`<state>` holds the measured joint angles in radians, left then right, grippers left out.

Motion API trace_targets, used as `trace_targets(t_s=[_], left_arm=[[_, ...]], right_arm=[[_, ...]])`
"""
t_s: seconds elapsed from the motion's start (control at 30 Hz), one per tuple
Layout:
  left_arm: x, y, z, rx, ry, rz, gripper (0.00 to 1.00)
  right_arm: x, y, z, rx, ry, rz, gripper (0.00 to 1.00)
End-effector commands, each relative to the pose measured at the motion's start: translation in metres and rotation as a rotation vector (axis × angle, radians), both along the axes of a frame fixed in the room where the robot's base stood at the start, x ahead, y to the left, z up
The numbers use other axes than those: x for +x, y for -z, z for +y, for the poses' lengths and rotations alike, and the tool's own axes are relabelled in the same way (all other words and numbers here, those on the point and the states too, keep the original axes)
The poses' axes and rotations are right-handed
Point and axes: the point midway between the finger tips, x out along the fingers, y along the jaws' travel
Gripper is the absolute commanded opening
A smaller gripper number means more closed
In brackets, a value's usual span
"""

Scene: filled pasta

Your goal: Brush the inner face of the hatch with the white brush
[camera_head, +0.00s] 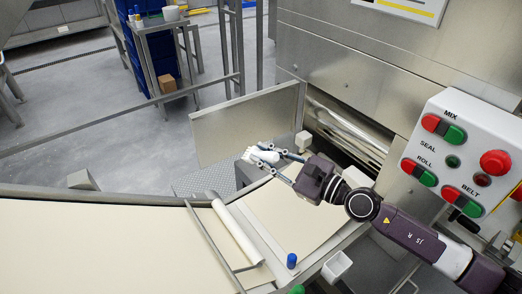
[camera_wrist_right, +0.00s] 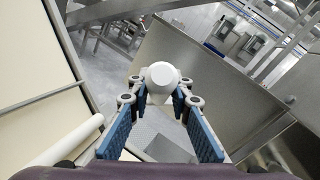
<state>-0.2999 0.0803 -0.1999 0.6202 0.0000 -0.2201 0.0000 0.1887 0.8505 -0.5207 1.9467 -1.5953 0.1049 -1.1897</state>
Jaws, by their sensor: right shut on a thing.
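The hatch (camera_head: 245,122) is a flat grey metal panel standing open beside the machine in the head view. It also shows in the right wrist view (camera_wrist_right: 195,65). My right gripper (camera_head: 279,158) is shut on the white brush (camera_head: 262,155), which sits between its fingertips just in front of the lower part of the hatch. In the right wrist view the brush (camera_wrist_right: 160,76) shows as a rounded white end between the blue-padded fingers. I cannot tell whether the brush touches the hatch. My left gripper is not in view.
A control box (camera_head: 466,150) with red and green buttons is at the right. A dough roll (camera_head: 237,232) and belts of pale dough (camera_head: 95,245) lie below the hatch. A blue-capped item (camera_head: 292,261) and a white cup (camera_head: 336,266) stand near the front edge.

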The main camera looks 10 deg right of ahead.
Motion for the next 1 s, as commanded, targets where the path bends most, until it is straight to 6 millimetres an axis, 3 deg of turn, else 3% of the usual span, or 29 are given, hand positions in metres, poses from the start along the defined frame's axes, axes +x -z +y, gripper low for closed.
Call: trace_targets(t_s=[0.5, 1.0], left_arm=[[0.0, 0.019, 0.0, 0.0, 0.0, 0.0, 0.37], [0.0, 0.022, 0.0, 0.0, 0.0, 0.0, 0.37]], right_arm=[[0.054, 0.0, 0.02, 0.015, -0.01, -0.017, 0.0], [0.065, -0.001, 0.024, 0.016, -0.014, -0.019, 0.0]])
